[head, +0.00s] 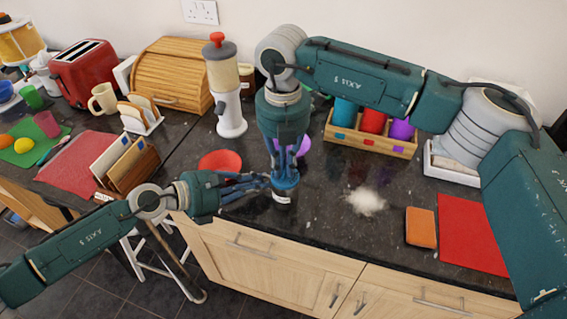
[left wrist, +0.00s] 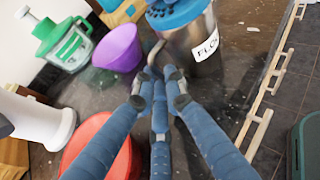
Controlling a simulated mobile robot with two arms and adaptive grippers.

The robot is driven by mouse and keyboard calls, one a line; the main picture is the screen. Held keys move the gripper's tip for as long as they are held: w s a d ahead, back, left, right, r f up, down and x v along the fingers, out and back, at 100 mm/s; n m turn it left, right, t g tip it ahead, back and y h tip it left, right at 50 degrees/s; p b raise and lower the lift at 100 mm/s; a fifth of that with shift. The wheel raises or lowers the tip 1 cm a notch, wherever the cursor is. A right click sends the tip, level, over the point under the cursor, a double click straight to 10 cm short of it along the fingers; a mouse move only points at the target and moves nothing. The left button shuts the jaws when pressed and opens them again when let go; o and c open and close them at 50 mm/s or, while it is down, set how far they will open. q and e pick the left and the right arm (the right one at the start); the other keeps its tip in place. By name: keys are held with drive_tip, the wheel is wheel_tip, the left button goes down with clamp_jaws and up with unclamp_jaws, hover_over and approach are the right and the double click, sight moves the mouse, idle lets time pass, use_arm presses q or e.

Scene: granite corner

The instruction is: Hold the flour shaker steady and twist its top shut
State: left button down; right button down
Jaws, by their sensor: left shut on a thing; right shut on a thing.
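The flour shaker (head: 282,198) stands on the dark counter near its front edge, mostly hidden by my grippers in the head view. In the left wrist view its metal body (left wrist: 203,42) carries a white label with part of the word "FLOUR", and its blue top (left wrist: 180,10) is cut by the frame edge. My left gripper (head: 266,183) comes in from the left; in the left wrist view its blue fingers (left wrist: 158,78) are closed together at the shaker's thin metal handle (left wrist: 152,54). My right gripper (head: 284,182) points straight down from above, shut on the shaker's top.
A purple cup (left wrist: 118,48) and a red bowl (head: 220,162) are close by. A white and red dispenser (head: 226,90) stands behind. Spilled flour (head: 366,201), an orange sponge (head: 421,227) and a red mat (head: 472,236) lie to the right.

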drive_tip(key=n, duration=0.5)
drive_tip(key=shift+s, duration=0.1)
drive_tip(key=n, duration=0.9)
drive_tip(key=shift+s, duration=0.15)
drive_tip(key=shift+d+n, duration=0.15)
drive_tip(key=shift+n, duration=1.75)
drive_tip(key=c, duration=1.7)
unclamp_jaws()
drive_tip(key=shift+c, duration=0.2)
